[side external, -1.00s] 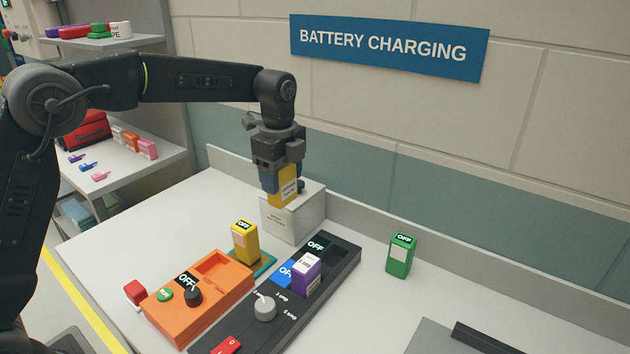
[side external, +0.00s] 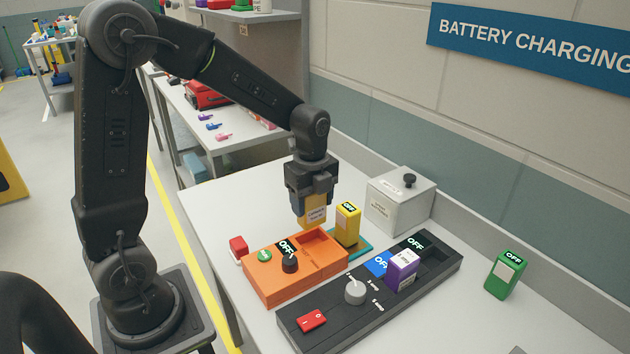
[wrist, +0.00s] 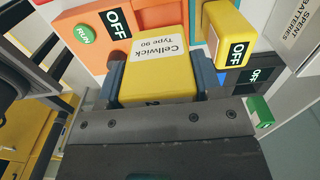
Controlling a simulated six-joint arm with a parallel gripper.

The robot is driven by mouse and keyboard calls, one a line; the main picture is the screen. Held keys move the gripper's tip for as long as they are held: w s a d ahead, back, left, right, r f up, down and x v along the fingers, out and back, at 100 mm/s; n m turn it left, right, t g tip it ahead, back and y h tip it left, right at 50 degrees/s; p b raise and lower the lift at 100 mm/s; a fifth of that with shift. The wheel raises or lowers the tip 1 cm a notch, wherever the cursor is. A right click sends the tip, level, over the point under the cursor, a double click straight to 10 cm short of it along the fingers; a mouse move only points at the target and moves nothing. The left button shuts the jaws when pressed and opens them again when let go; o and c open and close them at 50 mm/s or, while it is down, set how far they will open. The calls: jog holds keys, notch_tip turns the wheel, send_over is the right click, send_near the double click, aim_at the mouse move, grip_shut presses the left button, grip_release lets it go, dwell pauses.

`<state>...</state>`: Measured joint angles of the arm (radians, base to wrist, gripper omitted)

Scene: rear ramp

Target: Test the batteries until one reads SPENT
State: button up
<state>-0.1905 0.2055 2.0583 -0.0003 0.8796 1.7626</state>
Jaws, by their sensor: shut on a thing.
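My gripper (side external: 313,196) is shut on a yellow battery (side external: 314,216), held upright above the back edge of the orange tester (side external: 283,282). In the wrist view the held battery (wrist: 160,72) reads "Cellwick Type 90". The tester has a green RUN button (side external: 265,256), a dark knob (side external: 290,263), an OFF display (side external: 287,247) and an open recess (side external: 322,250) that looks empty. Another yellow battery (side external: 347,224), its display OFF, stands on a teal mat (side external: 361,246). A purple battery (side external: 401,270) stands in the black charger (side external: 335,330). A green battery (side external: 503,276) showing OFF stands at right.
A pale lidded box (side external: 398,202) stands behind the mat; its label reads "spent batteries" in the wrist view (wrist: 300,28). The charger has a grey knob (side external: 355,291), a red switch (side external: 311,320) and OFF displays. A small red block (side external: 238,247) lies left of the tester.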

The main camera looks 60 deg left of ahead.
aim_at(312, 228)
jog(key=shift+f, duration=3.55)
jog(key=shift+f, duration=0.3)
jog(key=o, duration=1.2)
notch_tip(312, 228, up, 14)
jog(key=shift+f, duration=0.15)
jog(key=s+d+r+n+t, duration=0.2)
jog(key=s+n, duration=0.3)
jog(key=n, duration=0.1)
jog(key=s+d+r+n+t, duration=0.1)
jog(key=s+d+r+n, duration=0.1)
jog(key=s+n, duration=0.3)
jog(key=s+d+r+n+t, duration=0.2)
jog(key=s+d+n, duration=0.1)
jog(key=s+n, duration=0.2)
jog(key=shift+s+n+t, duration=0.3)
jog(key=shift+s+n, duration=0.05)
jog(key=shift+n, duration=0.65)
jog(key=shift+c, duration=0.3)
